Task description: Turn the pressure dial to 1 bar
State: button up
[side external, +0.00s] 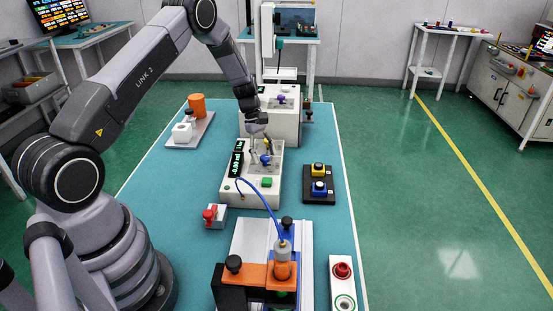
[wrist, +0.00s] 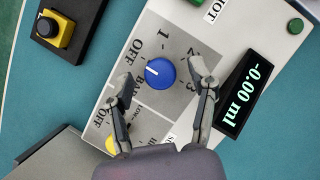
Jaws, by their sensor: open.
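The blue pressure dial (wrist: 160,72) sits on a grey scale plate marked OFF, 1, 2, 3 and BAR in the wrist view. Its white pointer line is turned toward the OFF side, away from the 1. In the side view the dial (side external: 266,160) is a small blue knob on the white dispenser box (side external: 262,196). My gripper (wrist: 161,71) is open, with one finger on each side of the dial and visible gaps to it. In the side view my gripper (side external: 262,142) hangs over the box; whether the fingertips are level with the dial is unclear.
A display (wrist: 248,95) reads -0.00 ml beside the dial. A yellow knob (wrist: 112,145) is partly hidden by a finger. A green button (side external: 267,182) and blue hose (side external: 262,197) are on the near side. A black two-button panel (side external: 318,197) stands to the right.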

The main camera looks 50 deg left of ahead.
jog(key=shift+c, duration=0.3)
grip_shut()
jog(key=shift+m, duration=0.4)
jog(key=m+g, duration=0.1)
jog(key=m, duration=0.1)
jog(key=m+g, duration=0.1)
jog(key=m, duration=0.1)
jog(key=shift+w+m+y, duration=0.15)
jog(key=shift+m+y, duration=0.15)
jog(key=shift+m, duration=0.1)
jog(key=m+g, duration=0.1)
jog(key=m, duration=0.2)
jog(key=m+g+y, duration=0.1)
jog(key=m, duration=0.2)
jog(key=shift+d, duration=0.1)
jog(key=shift+y, duration=0.3)
jog(key=shift+o, duration=0.3)
grip_release()
